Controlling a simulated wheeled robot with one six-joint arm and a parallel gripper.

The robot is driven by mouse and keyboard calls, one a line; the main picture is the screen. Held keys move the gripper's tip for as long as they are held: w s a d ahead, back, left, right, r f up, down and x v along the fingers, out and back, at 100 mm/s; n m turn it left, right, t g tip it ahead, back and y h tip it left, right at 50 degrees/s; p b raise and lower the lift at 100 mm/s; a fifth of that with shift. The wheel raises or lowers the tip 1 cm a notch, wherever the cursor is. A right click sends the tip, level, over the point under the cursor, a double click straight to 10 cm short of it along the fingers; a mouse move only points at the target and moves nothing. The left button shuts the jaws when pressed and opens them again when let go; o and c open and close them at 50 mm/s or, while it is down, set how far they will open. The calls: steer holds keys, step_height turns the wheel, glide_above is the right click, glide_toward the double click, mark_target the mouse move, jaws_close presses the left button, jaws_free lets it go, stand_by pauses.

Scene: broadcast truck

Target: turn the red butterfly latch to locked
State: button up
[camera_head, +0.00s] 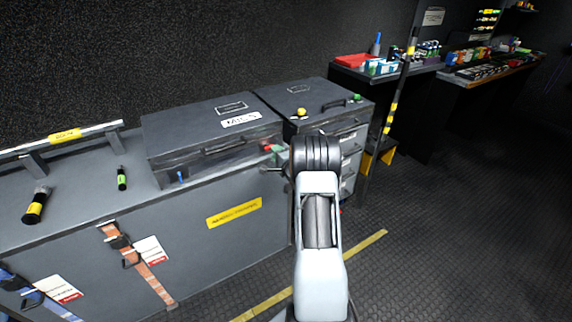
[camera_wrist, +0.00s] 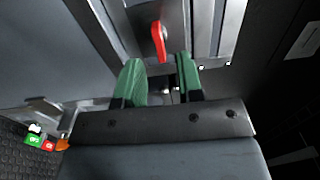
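The red butterfly latch (camera_wrist: 158,42) shows in the wrist view at the top centre, on a grey metal strip. It appears as a narrow red wing, slightly tilted and lengthwise to the picture. My gripper (camera_wrist: 159,78) has two green fingers spread apart with an empty gap between them. The latch lies just beyond the fingertips, roughly in line with the gap, and I see no clear contact. My arm hides part of that area.
A second dark case (camera_head: 295,93) with a yellow knob (camera_head: 301,112) and a green knob stands to the right. A black-and-yellow flashlight (camera_head: 36,205) and a small green-banded cylinder (camera_head: 121,178) lie on the bench at left. Orange (camera_head: 140,265) and blue straps hang on its front.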

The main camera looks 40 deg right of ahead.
steer(key=s+a, duration=0.1)
steer(key=s, duration=0.8)
steer(key=shift+a, duration=0.15)
steer(key=s+d+f+n+g+h, duration=0.2)
steer(key=s+f+n+g, duration=0.25)
steer(key=f+g, duration=0.3)
steer(key=s+a+r+n+g+p, duration=0.1)
steer(key=s+a+n+g+p, duration=0.1)
steer(key=s+a+n+g, duration=0.15)
steer(key=s+a+r+n+g+y+p, duration=0.1)
steer(key=s+a+r+n+p, duration=0.3)
steer(key=a+r, duration=1)
steer(key=s+a+r+n+g+y+p, duration=0.2)
steer(key=s+a+r+n+p, duration=0.3)
steer(key=a+r, duration=0.8)
steer(key=s+a+n+y, duration=0.1)
steer(key=s+a+n, duration=0.1)
steer(key=s+n, duration=0.1)
steer(key=shift+s+r+y, duration=0.3)
steer(key=shift+s+r, duration=0.1)
steer(key=shift+s, duration=0.15)
